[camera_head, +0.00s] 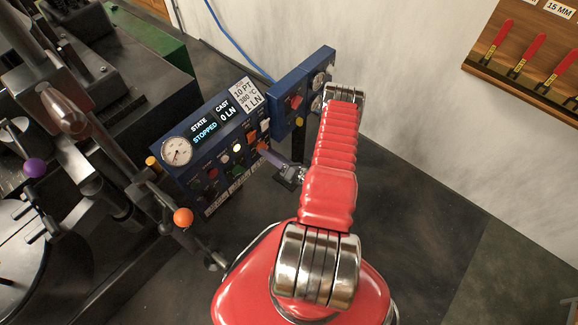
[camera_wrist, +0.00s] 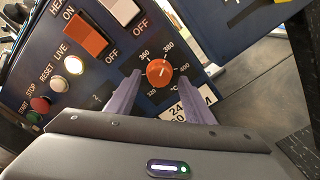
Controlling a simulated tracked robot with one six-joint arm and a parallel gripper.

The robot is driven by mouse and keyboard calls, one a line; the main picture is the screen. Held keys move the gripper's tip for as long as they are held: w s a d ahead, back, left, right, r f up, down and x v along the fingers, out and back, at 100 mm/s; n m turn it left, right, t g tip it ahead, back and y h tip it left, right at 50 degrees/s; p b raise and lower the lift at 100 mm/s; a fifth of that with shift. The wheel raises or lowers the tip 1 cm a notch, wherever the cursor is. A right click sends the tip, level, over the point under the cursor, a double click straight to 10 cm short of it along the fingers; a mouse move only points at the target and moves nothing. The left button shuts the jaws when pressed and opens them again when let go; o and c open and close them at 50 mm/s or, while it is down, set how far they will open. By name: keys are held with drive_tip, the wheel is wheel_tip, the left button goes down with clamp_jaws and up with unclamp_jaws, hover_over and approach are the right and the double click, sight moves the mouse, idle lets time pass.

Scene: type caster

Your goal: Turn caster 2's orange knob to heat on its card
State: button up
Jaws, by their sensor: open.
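The orange knob (camera_wrist: 160,73) is on the blue panel in the wrist view, ringed by a dial with 360, 380 and 400 legible. Its pointer looks turned toward the top, near 360 to 380; the exact setting is hard to read. My gripper (camera_wrist: 161,82) is open, with one purple finger on each side of the knob; contact cannot be told. In the head view my gripper (camera_head: 268,153) reaches the panel's right part and largely covers the knob. The white card (camera_head: 246,96) on top of the panel reads 10 PT, 380 °C, 1 LN.
Orange and white rocker switches (camera_wrist: 86,37) and several buttons (camera_wrist: 57,81) sit left of the knob. A gauge (camera_head: 177,151) and a display reading STOPPED (camera_head: 205,134) are on the panel. A second blue panel (camera_head: 302,93) stands to the right.

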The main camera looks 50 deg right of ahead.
drive_tip(key=s, duration=1.2)
drive_tip(key=shift+s+d, duration=0.2)
drive_tip(key=shift+s, duration=0.15)
idle(0.4)
